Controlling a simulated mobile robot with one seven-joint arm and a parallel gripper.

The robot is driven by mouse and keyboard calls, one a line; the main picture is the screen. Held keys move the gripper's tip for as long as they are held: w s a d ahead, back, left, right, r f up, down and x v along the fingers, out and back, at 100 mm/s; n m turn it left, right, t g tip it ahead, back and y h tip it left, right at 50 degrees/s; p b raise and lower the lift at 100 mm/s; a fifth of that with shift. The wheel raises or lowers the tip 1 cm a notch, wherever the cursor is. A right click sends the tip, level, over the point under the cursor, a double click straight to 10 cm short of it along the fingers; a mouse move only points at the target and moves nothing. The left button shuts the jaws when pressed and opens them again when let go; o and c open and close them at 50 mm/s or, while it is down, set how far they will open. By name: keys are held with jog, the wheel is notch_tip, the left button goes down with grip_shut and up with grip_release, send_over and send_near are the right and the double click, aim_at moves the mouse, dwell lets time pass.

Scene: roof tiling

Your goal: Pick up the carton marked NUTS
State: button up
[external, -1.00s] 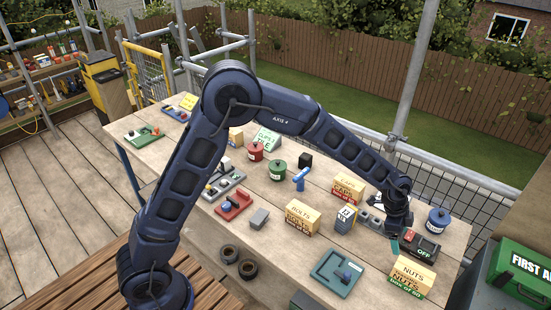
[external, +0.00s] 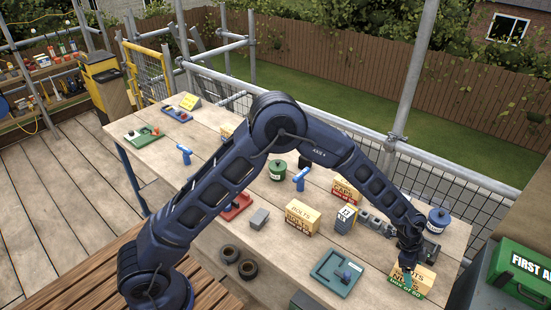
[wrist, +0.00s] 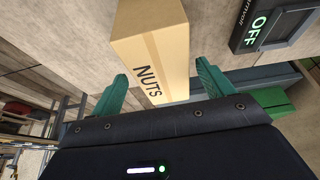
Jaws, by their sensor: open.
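The NUTS carton (external: 424,279) is a tan box with a green lower band, standing at the front right of the workbench in the external view. In the wrist view the NUTS carton (wrist: 152,45) shows its marked face, with its lower end between the two green fingers. My gripper (external: 407,268) is at the carton, partly covering it in the external view. In the wrist view my gripper (wrist: 162,92) is open, with one finger on each side of the carton. Small gaps show beside the fingers; I cannot tell whether either touches it.
A dark device reading OFF (wrist: 275,22) lies close beside the carton. The BOLTS carton (external: 302,217), a calendar block (external: 345,219) and a green tray (external: 336,273) stand to the left. A blue pot (external: 438,220) is behind. A green first-aid box (external: 525,272) is at the right.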

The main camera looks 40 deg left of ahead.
jog(key=shift+w+x, duration=0.2)
jog(key=shift+x, duration=2.25)
jog(key=shift+a+f, duration=0.15)
jog(key=shift+f, duration=0.05)
jog(key=c, duration=1.4)
